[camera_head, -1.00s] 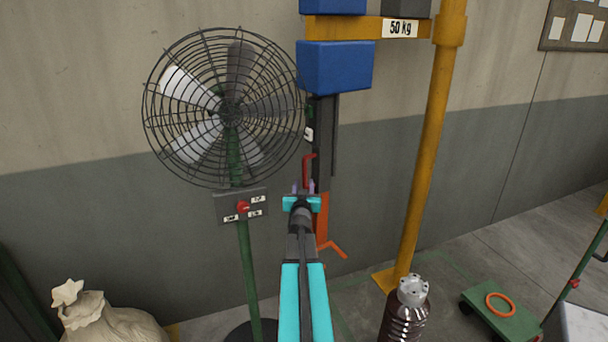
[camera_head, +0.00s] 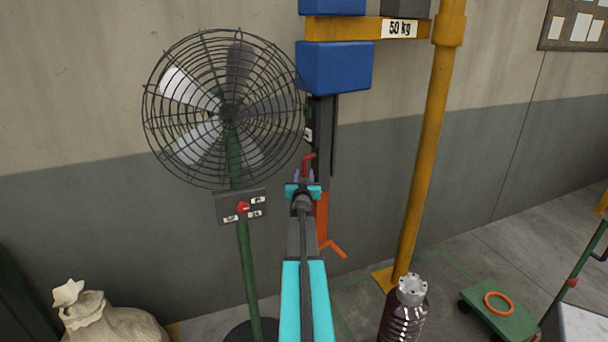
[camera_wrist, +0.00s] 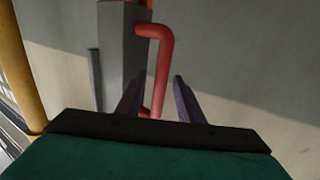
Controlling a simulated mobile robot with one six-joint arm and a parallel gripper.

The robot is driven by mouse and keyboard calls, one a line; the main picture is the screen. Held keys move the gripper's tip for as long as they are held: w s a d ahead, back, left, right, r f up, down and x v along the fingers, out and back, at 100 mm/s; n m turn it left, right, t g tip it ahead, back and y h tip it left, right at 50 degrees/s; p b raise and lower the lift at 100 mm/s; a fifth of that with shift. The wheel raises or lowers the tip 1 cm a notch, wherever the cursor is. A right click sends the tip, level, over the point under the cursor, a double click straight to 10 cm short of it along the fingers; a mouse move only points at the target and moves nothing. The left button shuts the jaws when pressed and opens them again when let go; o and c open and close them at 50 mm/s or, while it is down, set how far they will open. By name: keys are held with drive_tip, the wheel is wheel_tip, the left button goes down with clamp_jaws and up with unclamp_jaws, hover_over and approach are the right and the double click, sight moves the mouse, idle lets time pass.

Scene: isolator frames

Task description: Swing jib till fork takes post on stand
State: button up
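The jib is a yellow post with a horizontal arm (camera_head: 340,29) marked 50 kg. Blue blocks (camera_head: 335,67) and a dark upright (camera_head: 322,140) hang at its left end. A red bent handle (camera_head: 308,164) sticks out from the upright; it also shows in the wrist view (camera_wrist: 163,65). An orange piece (camera_head: 323,220), apparently the fork, is at the bottom, partly hidden by my arm. My gripper (camera_head: 303,177) is at the handle. In the wrist view its fingers (camera_wrist: 160,88) are apart, with the handle between them and a gap on the right. A brown ribbed post (camera_head: 403,318) with a metal cap stands lower right.
A caged fan (camera_head: 228,110) on a green pole, with a switch box (camera_head: 241,206), stands close left of my arm. The yellow jib post (camera_head: 424,160) rises to the right. A green cart (camera_head: 503,320) with an orange ring is lower right, a sack (camera_head: 105,325) lower left.

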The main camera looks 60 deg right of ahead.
drive_tip(key=shift+w+d, duration=0.3)
drive_tip(key=shift+d, duration=0.25)
drive_tip(key=shift+a, duration=0.1)
clamp_jaws()
